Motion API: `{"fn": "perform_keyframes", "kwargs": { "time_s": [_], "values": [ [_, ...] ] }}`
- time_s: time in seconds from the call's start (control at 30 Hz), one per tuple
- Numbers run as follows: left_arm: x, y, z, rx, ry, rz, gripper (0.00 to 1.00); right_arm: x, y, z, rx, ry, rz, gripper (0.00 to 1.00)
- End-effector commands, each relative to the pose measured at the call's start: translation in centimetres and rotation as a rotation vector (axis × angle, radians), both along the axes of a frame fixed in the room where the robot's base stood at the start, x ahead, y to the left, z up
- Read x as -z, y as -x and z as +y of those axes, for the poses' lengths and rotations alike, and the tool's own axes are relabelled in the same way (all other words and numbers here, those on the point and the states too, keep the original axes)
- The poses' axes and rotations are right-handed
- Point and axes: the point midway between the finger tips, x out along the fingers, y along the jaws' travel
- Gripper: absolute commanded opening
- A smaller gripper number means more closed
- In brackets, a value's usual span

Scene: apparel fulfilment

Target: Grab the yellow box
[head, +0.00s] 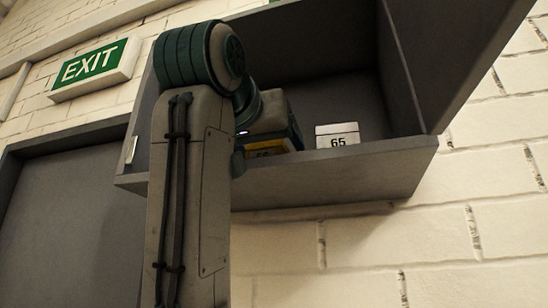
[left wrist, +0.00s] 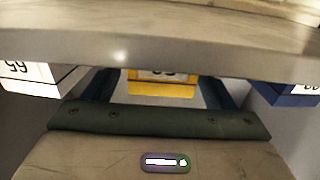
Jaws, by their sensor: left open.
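The yellow box (head: 272,147) sits on the cabinet shelf in the head view, partly hidden by my left arm and gripper. My left gripper (head: 268,137) reaches into the cabinet at the box. In the left wrist view, the yellow box (left wrist: 162,89) shows in the middle with a dark-printed white label, its other end cut off by a pale band. My left gripper (left wrist: 160,84) is open there, with one dark finger on each side of the box. I cannot tell whether the fingers touch it. My right gripper is in neither view.
A white box labelled 65 (head: 338,135) stands right of the yellow box; it also shows in the left wrist view (left wrist: 66,84). A blue box (left wrist: 286,96) is on the other side. The grey cabinet's shelf edge (head: 330,176) and side walls bound the space. An EXIT sign (head: 92,65) hangs left.

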Motion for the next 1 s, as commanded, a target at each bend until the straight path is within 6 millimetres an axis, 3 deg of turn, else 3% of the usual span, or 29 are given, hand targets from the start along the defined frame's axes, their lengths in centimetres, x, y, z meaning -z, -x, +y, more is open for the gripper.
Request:
{"fn": "perform_keyframes", "kwargs": {
  "time_s": [0.03, 0.2, 0.5, 0.57, 0.77, 1.0],
  "values": [
    [-0.6, -0.8, -0.3, 0.002, -0.001, 0.003, 0.78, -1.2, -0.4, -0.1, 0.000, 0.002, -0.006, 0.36],
    [-0.4, -2.9, -0.9, 0.001, -0.001, 0.003, 0.78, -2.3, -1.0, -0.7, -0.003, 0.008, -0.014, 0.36],
    [-0.1, -3.4, -1.1, 0.000, -0.001, 0.000, 0.78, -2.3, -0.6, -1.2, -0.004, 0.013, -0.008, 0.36],
    [-0.1, -3.4, -1.1, 0.000, -0.001, 0.000, 0.70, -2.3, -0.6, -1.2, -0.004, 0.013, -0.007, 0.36],
    [-0.1, -3.4, -1.1, 0.000, -0.001, 0.000, 0.31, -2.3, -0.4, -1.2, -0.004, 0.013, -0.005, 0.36],
    [-0.1, -3.4, -1.1, 0.000, -0.001, 0.000, 0.30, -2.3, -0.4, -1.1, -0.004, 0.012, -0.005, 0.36]
  ]
}}
